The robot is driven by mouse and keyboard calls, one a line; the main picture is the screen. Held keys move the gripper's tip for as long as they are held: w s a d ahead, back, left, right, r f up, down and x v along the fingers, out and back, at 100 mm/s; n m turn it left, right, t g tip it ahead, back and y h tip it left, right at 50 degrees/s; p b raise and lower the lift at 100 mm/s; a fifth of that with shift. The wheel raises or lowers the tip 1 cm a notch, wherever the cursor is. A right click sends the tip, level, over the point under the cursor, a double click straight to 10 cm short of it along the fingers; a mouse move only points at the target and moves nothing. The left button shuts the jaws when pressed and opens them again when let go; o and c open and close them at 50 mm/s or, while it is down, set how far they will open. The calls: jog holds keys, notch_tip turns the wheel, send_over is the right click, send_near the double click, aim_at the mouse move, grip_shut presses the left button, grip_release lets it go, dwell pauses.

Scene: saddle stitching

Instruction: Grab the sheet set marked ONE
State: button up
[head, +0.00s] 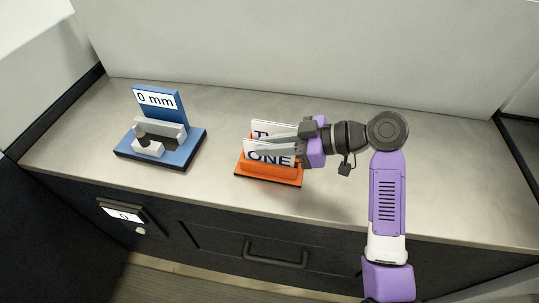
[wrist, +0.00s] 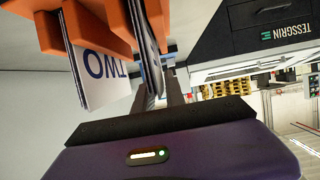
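The sheet set marked ONE (head: 270,159) stands upright at the front of an orange holder (head: 268,178). The set marked TWO (head: 262,127) stands behind it, its label partly covered by my gripper. My gripper (head: 264,147) reaches in from the right, with its fingers at the upper part of ONE. In the wrist view, TWO (wrist: 98,70) is at the left between orange holder parts (wrist: 113,22), and a set seen nearly edge-on (wrist: 148,45) runs down to my gripper fingers (wrist: 163,88). The fingers are close together there; whether they press on the sheets is unclear.
A blue device (head: 187,151) with a "0 mm" sign stands left on the grey counter (head: 225,110). Counter between it and the holder is clear. A wall rises behind. A small panel reading 0 (head: 123,214) and a drawer handle (head: 275,257) are on the cabinet front.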

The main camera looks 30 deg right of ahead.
grip_shut()
jog(key=shift+r, duration=0.1)
